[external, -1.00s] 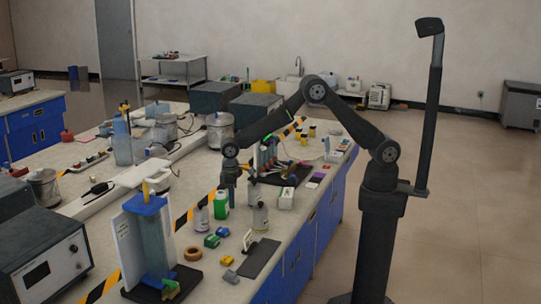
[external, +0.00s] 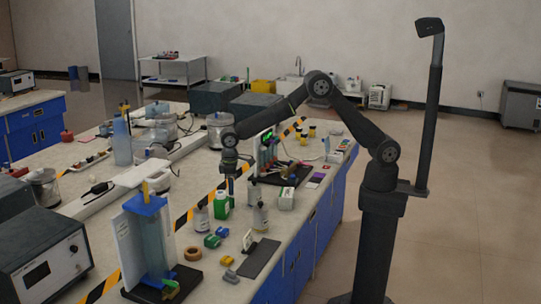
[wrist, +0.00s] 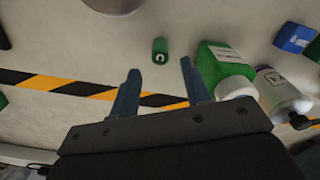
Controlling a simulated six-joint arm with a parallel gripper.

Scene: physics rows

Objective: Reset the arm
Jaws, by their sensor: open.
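My gripper (wrist: 160,92) is open and empty in the wrist view, its two blue-grey fingers apart above the bench. A small green cylinder (wrist: 160,51) lies on the bench beyond the fingertips, roughly in line with the gap. A green bottle with a white cap (wrist: 222,70) is close to the right finger. In the external view my gripper (external: 230,182) hangs down over the bench (external: 200,266), just behind the green bottle (external: 221,205). My arm arches from its column at right over to the bench. The fingers are too small there to make out well.
A rack (external: 268,150) with a black base stands right of my gripper in the external view. A blue-topped cylinder stand (external: 152,245) is at the front left. Several small items lie between.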

